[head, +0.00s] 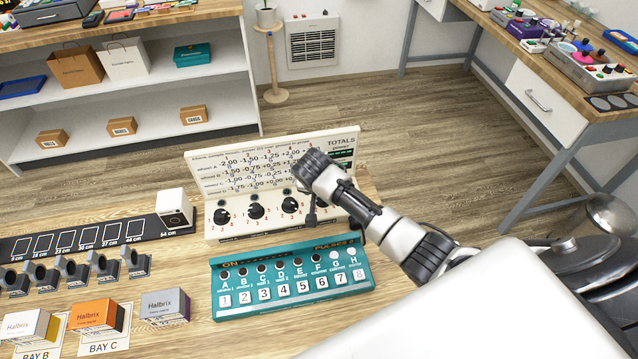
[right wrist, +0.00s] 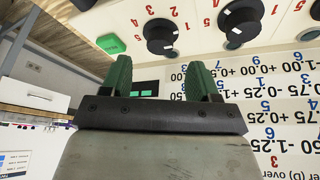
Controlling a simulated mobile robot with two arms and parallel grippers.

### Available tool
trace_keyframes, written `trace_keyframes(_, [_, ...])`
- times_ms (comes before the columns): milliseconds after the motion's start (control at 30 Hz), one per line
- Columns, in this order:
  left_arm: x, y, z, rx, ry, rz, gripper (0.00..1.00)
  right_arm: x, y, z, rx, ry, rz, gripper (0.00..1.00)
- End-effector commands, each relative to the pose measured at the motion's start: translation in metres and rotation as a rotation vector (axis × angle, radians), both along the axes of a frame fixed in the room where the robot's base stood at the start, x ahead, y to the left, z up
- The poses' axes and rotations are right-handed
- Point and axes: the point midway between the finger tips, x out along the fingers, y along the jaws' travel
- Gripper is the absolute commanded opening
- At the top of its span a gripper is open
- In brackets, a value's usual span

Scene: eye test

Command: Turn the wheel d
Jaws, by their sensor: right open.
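The cream panel (head: 230,233) stands on the wooden bench, with a row of black wheels ringed by red numbers. Three wheels show in the head view: the left (head: 221,216), middle (head: 256,211) and right one (head: 290,205). My right arm hides the panel's right part, where wheel d would be. In the right wrist view, upside down, the wheel nearest the green button (right wrist: 110,43) is probably wheel d (right wrist: 160,36); another wheel (right wrist: 241,19) is beside it. My right gripper (right wrist: 160,76) is open, its green fingers apart with no wheel between them. My left gripper is not visible.
A teal panel (head: 218,307) with lettered lamps and numbered keys, reading PULSES 0, lies in front. A gauge strip (head: 95,232), clamps and Halbrix boxes (head: 165,306) are at left. A shelf (head: 130,125) stands behind; floor (head: 430,140) is clear beyond the bench.

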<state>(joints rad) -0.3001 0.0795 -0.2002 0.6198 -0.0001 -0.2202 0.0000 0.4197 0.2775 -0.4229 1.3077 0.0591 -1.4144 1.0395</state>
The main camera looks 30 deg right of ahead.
Motion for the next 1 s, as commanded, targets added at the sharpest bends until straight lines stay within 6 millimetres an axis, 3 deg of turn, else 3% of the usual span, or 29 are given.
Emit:
trace_keyframes(100, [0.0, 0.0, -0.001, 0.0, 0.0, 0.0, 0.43, -0.006, 0.006, 0.022, 0.001, -0.003, 0.001, 0.61])
trace_keyframes(333, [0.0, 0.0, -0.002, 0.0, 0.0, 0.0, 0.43, -0.014, 0.014, 0.047, 0.001, -0.001, 0.0, 0.61])
trace_keyframes(1000, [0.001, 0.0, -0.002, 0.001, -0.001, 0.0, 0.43, -0.016, 0.014, 0.051, 0.0, 0.001, 0.0, 0.61])
